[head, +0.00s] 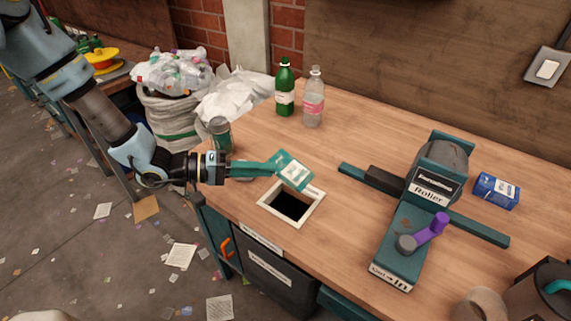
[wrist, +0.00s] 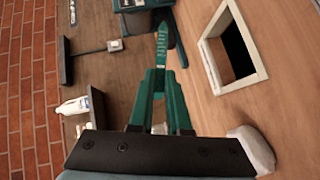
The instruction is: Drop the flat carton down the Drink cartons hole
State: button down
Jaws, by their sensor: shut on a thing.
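The flat carton (head: 294,171) is teal with a pale label. My gripper (head: 272,168) is shut on it and holds it tilted above the table, at the far edge of the hole in the head view. In the wrist view the carton (wrist: 162,52) shows edge-on as a thin strip beyond the tips of my gripper (wrist: 163,80). The hole (head: 290,206) is a dark square with a cream frame in the table top. It also shows in the wrist view (wrist: 212,62), to the right of the carton. A label on the table's front edge below the hole is too small to read.
A green bottle (head: 285,88), a clear bottle (head: 313,98) and a can (head: 220,134) stand at the back left. Bare wood lies between.

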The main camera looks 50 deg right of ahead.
notch_tip(320, 180, down, 8)
jog(key=b, duration=0.6)
jog(key=shift+d+r, duration=0.1)
jog(key=shift+r, duration=0.1)
jog(key=c, duration=0.8)
grip_release()
jog(key=shift+s, duration=0.1)
jog(key=b+v, duration=0.3)
jog(key=v, duration=0.6)
jog(key=shift+w+a, duration=0.25)
jog(key=shift+w+a+r, duration=0.25)
jog(key=shift+w+a, duration=0.15)
jog(key=shift+a, duration=0.05)
